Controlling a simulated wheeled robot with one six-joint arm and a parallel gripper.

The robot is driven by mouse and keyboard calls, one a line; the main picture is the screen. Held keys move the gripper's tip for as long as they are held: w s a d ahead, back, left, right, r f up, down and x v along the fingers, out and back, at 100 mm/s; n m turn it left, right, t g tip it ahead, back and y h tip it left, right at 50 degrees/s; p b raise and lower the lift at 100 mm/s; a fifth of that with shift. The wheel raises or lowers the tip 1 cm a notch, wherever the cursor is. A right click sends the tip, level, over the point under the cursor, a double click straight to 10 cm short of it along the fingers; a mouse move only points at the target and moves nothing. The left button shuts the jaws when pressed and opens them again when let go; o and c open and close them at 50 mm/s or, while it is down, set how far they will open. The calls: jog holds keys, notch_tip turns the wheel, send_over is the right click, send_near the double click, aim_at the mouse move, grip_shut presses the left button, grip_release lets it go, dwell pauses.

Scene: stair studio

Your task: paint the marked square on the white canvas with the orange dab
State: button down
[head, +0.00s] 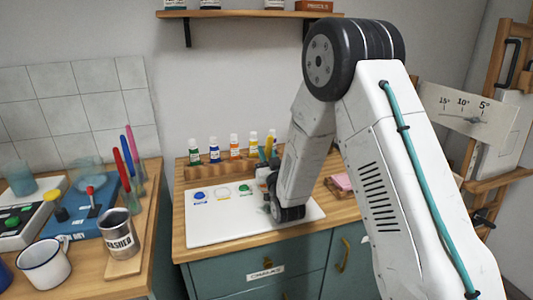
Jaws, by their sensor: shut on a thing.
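A white palette board (225,230) lies on the wooden cabinet top. A blue dab (199,196), a pale yellowish dab (222,192) and a green dab (244,189) show on it. No orange dab shows; my arm covers the board's right part. My gripper (265,176) is low over the board, right of the green dab, shut on what looks like a brush with a teal handle (262,155). Its tip is hidden. A pale panel (512,135), perhaps the white canvas, stands on the wooden easel (500,75) at the right.
A wooden rack (205,170) with several paint bottles stands behind the board. Left, another worktop holds a metal WASHER cup (118,235), a white mug (44,265) and upright coloured handles. A tilt scale sign (465,112) hangs by the easel.

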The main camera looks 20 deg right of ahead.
aim_at(270, 139)
jog(key=shift+s+f, duration=0.1)
jog(key=shift+f, duration=0.45)
dwell(1.8)
jog(key=shift+r, duration=3.65)
